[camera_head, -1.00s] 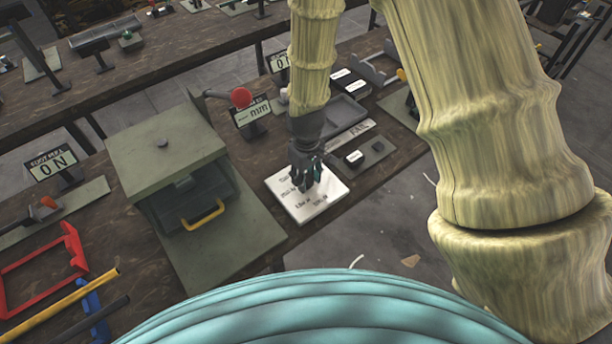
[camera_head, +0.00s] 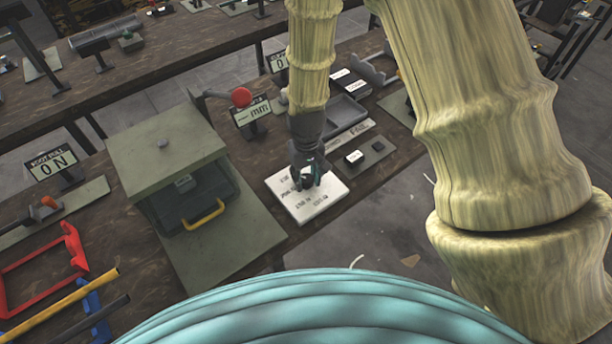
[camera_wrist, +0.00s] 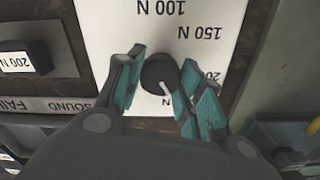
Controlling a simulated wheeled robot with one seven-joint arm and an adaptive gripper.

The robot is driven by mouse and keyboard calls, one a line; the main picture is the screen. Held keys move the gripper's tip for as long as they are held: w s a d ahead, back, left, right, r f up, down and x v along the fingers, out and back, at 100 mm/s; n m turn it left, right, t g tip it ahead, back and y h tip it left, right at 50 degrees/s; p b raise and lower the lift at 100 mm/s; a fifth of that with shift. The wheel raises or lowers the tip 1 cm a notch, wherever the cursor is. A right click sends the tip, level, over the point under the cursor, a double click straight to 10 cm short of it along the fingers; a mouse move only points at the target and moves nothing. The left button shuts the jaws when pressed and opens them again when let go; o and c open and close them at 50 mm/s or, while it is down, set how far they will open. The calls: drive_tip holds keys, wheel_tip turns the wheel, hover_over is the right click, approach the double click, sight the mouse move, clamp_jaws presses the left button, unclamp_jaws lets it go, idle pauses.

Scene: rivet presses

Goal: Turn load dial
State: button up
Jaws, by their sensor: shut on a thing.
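The load dial is a round black knob (camera_wrist: 158,73) with a short white pointer line, on a white plate (camera_head: 325,203) printed with newton values. In the wrist view, 100 N, 150 N and part of 200 N show upside down above and right of the knob. The pointer slants down and slightly right there. My gripper (camera_head: 306,180) is over the plate, and its teal-padded fingers (camera_wrist: 160,65) are shut on the knob from both sides. In the head view the fingers hide most of the knob. The label below the knob is mostly covered.
A grey-green box (camera_head: 165,150) with a yellow-handled drawer (camera_head: 204,215) stands left of the plate. A red ball (camera_head: 241,97) and a display sign (camera_head: 252,111) are behind. A dark block with a white label (camera_head: 354,158) sits right of the plate.

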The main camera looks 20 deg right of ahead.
sight(306, 179)
drive_tip(key=o, duration=1)
drive_tip(key=shift+o, duration=0.2)
wheel_tip(306, 179, up, 12)
idle(0.6)
